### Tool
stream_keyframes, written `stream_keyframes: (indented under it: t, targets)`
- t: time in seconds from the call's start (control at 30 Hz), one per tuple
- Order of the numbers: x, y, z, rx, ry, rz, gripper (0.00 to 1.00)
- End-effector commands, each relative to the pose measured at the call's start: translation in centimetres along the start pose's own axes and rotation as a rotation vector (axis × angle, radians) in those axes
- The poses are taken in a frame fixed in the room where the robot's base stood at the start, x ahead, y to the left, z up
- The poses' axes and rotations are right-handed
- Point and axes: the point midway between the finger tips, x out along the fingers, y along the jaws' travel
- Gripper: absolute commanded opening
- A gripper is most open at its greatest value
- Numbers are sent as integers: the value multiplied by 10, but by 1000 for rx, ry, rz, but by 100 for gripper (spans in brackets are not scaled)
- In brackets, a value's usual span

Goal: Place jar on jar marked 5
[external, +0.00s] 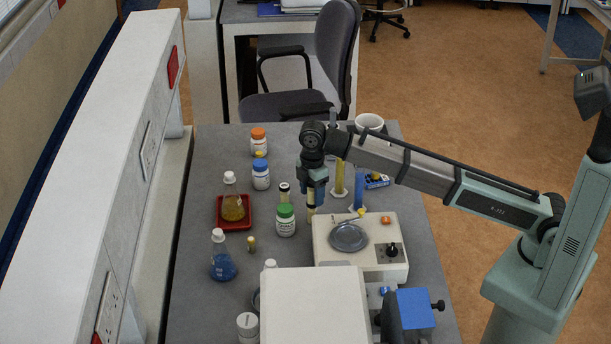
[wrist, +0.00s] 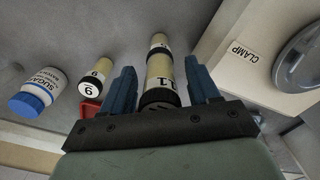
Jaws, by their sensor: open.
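My gripper (external: 311,204) points down over the grey bench, left of the white device. In the wrist view its blue fingers (wrist: 159,66) are apart, one on each side of a yellowish jar (wrist: 164,82) with a black lid and a label reading like 11. Below it, in line, is another yellowish section (wrist: 158,43) with a black band; the two look stacked. The lower part also shows in the external view (external: 311,216). Left of my gripper stands a yellowish jar (wrist: 92,77) marked 9 or 6. I cannot read a 5 on any jar.
A blue-capped bottle (external: 261,176) and a green-capped bottle (external: 285,222) stand to the left. The white device (external: 330,258) with a round plate is close on the right. A red tray (external: 219,222) holds a flask. Yellow and blue cylinders (external: 340,180) stand behind.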

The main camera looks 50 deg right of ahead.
Motion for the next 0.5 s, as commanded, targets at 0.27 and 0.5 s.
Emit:
stream_keyframes:
  t: [0.27,0.5]
  targets:
    - [-25,1,-1,0,1,1,60]
    - [-69,1,-1,0,2,2,60]
